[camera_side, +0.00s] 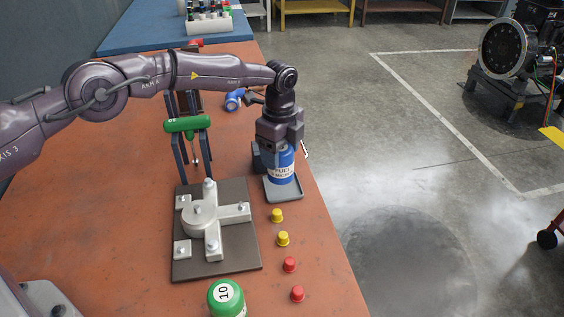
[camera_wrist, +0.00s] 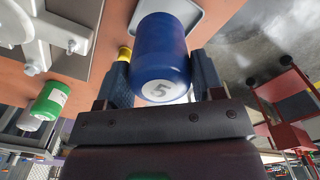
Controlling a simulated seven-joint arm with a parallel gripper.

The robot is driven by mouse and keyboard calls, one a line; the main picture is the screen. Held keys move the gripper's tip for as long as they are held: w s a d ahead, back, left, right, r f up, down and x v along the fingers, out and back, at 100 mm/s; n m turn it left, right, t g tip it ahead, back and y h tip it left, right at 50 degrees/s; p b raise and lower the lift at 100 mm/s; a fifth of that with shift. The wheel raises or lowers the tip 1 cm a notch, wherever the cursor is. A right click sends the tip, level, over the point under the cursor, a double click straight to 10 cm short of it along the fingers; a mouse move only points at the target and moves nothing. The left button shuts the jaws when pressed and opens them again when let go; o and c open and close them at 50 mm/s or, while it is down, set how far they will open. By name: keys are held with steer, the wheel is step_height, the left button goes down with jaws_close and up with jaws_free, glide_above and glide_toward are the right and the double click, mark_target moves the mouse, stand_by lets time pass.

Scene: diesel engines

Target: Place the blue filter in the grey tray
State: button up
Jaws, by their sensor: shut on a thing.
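The blue filter (camera_side: 281,167) is upright in my gripper in the side view, over the grey tray (camera_side: 284,193). Its lower end overlaps the tray in the picture; I cannot tell whether it touches the tray floor. My gripper (camera_side: 279,152) is shut on the filter from above. In the wrist view, the blue filter (camera_wrist: 162,55) shows its end marked 5 between the two fingers of my gripper (camera_wrist: 161,80). Part of the grey tray (camera_wrist: 196,14) shows behind the filter.
A brown plate with a grey fixture (camera_side: 206,222) lies left of the tray. Yellow caps (camera_side: 277,215) and red caps (camera_side: 289,264) line the table's right edge. A green filter (camera_side: 227,297) is at the front. Another blue can (camera_side: 234,100) lies farther back. A green-handled tool (camera_side: 187,124) hangs in a stand.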

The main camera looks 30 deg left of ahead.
mark_target(282, 164)
steer(key=shift+w+f, duration=0.3)
steer(key=shift+f, duration=1.55)
steer(key=shift+f, duration=0.15)
steer(key=o, duration=1.4)
step_height(282, 164, up, 12)
steer(key=shift+r, duration=0.15)
